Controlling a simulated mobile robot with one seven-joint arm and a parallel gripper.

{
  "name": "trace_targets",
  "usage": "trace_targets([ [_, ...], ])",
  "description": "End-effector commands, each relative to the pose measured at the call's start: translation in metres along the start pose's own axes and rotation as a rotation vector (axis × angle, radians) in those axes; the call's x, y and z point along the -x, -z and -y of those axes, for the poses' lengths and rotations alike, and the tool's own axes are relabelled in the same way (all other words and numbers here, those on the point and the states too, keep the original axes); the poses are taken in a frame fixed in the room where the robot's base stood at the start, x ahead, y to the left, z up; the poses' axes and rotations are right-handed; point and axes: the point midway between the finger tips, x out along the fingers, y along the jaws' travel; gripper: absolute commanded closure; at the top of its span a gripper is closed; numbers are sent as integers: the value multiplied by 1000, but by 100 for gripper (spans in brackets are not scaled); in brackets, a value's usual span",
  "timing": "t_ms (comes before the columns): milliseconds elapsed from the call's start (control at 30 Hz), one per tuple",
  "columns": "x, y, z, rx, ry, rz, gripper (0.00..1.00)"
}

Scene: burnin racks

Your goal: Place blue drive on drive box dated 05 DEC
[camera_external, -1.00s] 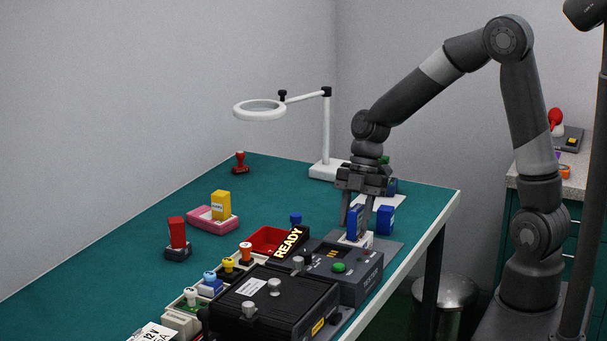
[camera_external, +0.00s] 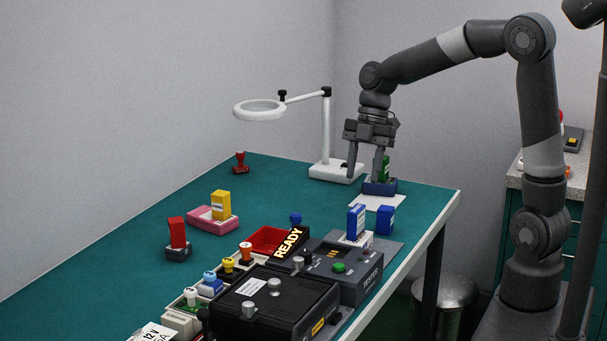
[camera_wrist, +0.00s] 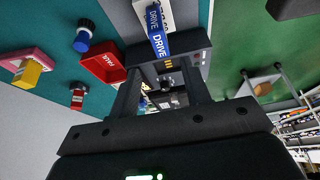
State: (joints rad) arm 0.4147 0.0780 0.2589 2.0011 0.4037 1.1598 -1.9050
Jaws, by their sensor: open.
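A blue drive (camera_external: 356,222) stands upright on a white base (camera_external: 356,240) beside the black tester. Its DRIVE label shows in the wrist view (camera_wrist: 158,36), beyond my fingertips. A second blue drive (camera_external: 385,220) stands just right of it. My gripper (camera_external: 365,176) is open and empty, raised behind the blue drives, near a green drive (camera_external: 385,168) in a dark blue box (camera_external: 379,187). A yellow drive (camera_external: 221,204) sits in a pink box (camera_external: 212,219); a red drive (camera_external: 177,232) sits in a dark box (camera_external: 178,253). I cannot read a 05 DEC date anywhere.
A magnifier lamp (camera_external: 329,140) stands at the back. A red tray (camera_external: 268,241), a READY sign (camera_external: 289,243), the tester (camera_external: 348,270) and a black case (camera_external: 262,305) crowd the front. The green table (camera_external: 290,190) is clear between the pink box and lamp.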

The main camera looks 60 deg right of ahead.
Motion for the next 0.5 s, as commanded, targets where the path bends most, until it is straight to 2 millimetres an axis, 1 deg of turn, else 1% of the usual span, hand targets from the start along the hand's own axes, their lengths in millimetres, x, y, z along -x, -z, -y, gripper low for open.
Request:
trace_targets([
  [33, 5, 0, 0, 0, -1, 0, 57],
  [167, 12, 2, 4, -24, -6, 12, 57],
  [267, 18, 8, 17, -104, -28, 52, 57],
  [367, 25, 15, 38, -248, -77, 107, 57],
  [500, 36, 22, 72, -491, -187, 167, 57],
])
